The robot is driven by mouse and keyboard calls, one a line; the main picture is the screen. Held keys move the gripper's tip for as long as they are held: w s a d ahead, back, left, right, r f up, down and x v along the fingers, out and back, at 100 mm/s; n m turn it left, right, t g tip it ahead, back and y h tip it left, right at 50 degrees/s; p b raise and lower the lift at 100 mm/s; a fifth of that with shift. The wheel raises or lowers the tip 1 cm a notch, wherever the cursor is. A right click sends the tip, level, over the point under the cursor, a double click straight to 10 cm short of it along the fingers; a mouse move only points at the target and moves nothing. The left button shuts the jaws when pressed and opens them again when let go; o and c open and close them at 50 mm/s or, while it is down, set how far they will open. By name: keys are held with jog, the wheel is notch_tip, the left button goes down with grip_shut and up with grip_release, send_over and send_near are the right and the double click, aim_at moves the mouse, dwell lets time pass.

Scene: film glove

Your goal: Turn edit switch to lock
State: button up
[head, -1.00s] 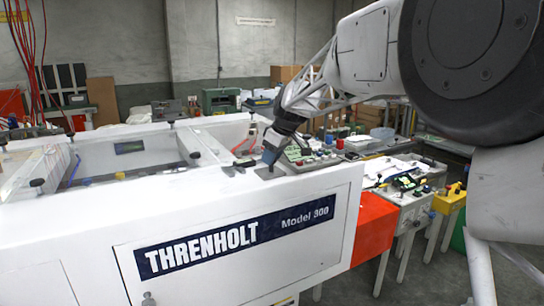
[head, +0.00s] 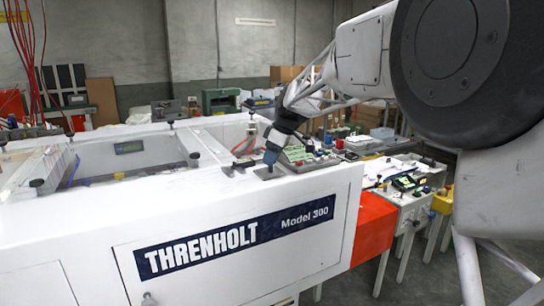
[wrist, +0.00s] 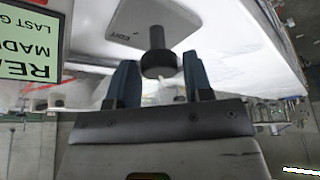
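The edit switch (wrist: 158,62) is a black knob on a thin stem, standing on a grey plate (wrist: 128,22) marked EDIT, which appears upside down in the wrist view. My gripper (wrist: 160,68) is open. Its two dark blue fingers stand to either side of the knob, with a visible gap on each side. In the head view my gripper (head: 271,156) is low over the dark switch plate (head: 267,173) on top of the white machine. The knob is hidden there behind the fingers. Which marked position the switch points to cannot be read.
A green display panel (wrist: 28,45) with text is beside the switch in the wrist view.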

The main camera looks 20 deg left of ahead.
jog(key=shift+o, duration=1.1)
jog(key=shift+r, duration=0.1)
jog(key=v, duration=0.7)
jog(key=shift+d+r, duration=0.2)
jog(key=shift+r, duration=0.1)
